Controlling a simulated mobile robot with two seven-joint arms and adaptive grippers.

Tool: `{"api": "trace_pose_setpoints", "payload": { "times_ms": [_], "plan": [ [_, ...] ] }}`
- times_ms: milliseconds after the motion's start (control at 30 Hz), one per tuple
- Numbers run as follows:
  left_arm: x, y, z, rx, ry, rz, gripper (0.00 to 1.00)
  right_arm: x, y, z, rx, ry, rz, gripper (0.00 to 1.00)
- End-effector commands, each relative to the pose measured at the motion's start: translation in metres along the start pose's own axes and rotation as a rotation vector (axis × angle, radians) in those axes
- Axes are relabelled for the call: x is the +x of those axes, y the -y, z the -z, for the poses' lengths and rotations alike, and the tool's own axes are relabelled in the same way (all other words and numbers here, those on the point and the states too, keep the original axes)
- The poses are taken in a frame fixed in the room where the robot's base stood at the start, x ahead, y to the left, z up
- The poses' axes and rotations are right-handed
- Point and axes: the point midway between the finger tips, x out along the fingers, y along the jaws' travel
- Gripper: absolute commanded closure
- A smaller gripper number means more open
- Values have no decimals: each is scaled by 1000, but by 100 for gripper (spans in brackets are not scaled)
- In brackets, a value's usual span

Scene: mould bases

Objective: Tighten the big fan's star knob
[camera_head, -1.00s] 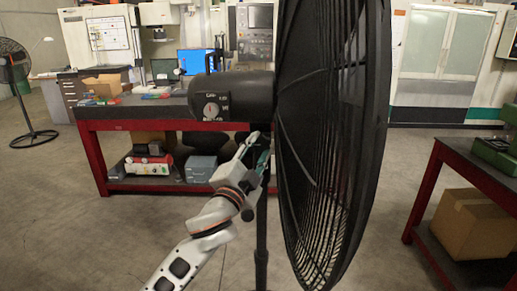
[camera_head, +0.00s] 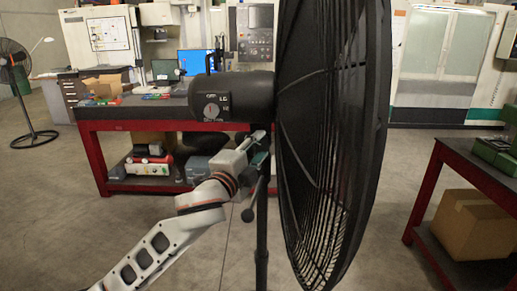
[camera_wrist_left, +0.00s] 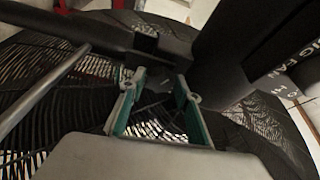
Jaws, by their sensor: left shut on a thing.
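The big fan has a black cage (camera_head: 335,130), a motor housing (camera_head: 245,92) with a dial on its side, and a dark pole (camera_head: 262,230). My left gripper (camera_head: 262,146) is just under the housing, at the top of the pole, mostly hidden by its own wrist. In the left wrist view its two green fingers (camera_wrist_left: 160,88) close on a small dark part at the fan's joint. This appears to be the star knob (camera_wrist_left: 158,80), whose star shape I cannot make out. My right gripper is not in view.
A thin rod with a round black end (camera_head: 247,215) hangs beside the pole; a metal rod (camera_wrist_left: 45,88) crosses the left wrist view. A red-framed workbench (camera_head: 100,150) stands behind, another table (camera_head: 440,185) at right. A smaller fan (camera_head: 20,90) stands far left.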

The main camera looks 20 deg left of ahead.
Motion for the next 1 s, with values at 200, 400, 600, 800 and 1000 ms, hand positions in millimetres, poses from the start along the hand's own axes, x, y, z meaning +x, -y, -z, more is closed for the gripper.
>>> {"api": "trace_pose_setpoints", "payload": {
  "times_ms": [200,400,600,800,1000],
  "plan": [
    [0,4,0,194,0,-76,89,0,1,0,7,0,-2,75],
    [0,6,1,370,0,-149,89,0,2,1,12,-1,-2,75],
    [1,8,2,543,1,-220,89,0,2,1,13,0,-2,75],
    [2,8,2,697,2,-286,89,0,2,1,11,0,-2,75],
    [2,9,4,813,1,-334,89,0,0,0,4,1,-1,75]
  ]
}}
